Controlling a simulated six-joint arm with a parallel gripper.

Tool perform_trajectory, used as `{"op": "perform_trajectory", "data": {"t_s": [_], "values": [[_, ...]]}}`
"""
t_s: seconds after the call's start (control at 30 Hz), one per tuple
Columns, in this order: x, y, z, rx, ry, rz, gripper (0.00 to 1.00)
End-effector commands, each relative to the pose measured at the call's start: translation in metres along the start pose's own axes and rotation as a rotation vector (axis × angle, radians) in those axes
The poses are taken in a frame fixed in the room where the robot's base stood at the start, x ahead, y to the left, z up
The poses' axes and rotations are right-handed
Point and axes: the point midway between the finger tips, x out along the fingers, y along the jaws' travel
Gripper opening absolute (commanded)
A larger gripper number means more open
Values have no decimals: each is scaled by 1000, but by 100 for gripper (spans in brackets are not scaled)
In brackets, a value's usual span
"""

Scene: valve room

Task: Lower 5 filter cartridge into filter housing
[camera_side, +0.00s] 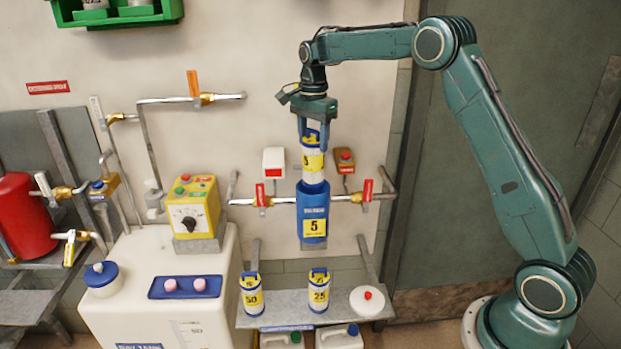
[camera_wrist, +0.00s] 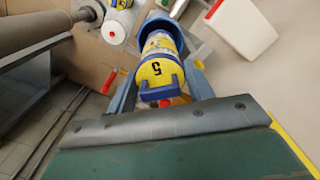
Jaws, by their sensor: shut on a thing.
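The 5 filter cartridge (camera_side: 313,162), white with yellow bands and a blue top handle, is upright in my gripper (camera_side: 313,142). The fingers are shut on its blue handle. The blue filter housing (camera_side: 313,213), with a yellow "5" label, is fixed to the pipe directly below. The cartridge's lower end is at the housing mouth; how far it is inside is hidden. In the wrist view, the cartridge (camera_wrist: 158,72) sits between the gripper's blue fingers (camera_wrist: 160,88), and the blue housing rim (camera_wrist: 166,20) curves around its far end.
A shelf (camera_side: 262,318) below holds the 50 cartridge (camera_side: 251,294), the 25 cartridge (camera_side: 319,291) and a white lid with a red knob (camera_side: 367,300). Red-tagged valves (camera_side: 262,198) (camera_side: 367,192) flank the housing. A white box (camera_side: 273,163) and an orange-brown box (camera_side: 344,160) are on the wall behind.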

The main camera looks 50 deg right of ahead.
Motion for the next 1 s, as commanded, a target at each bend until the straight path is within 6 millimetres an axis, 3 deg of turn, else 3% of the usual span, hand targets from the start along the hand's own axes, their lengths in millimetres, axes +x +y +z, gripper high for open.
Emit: {"op": "perform_trajectory", "data": {"t_s": [1.0], "values": [[57, 0, 0, 0, 0, -1, 6]]}}
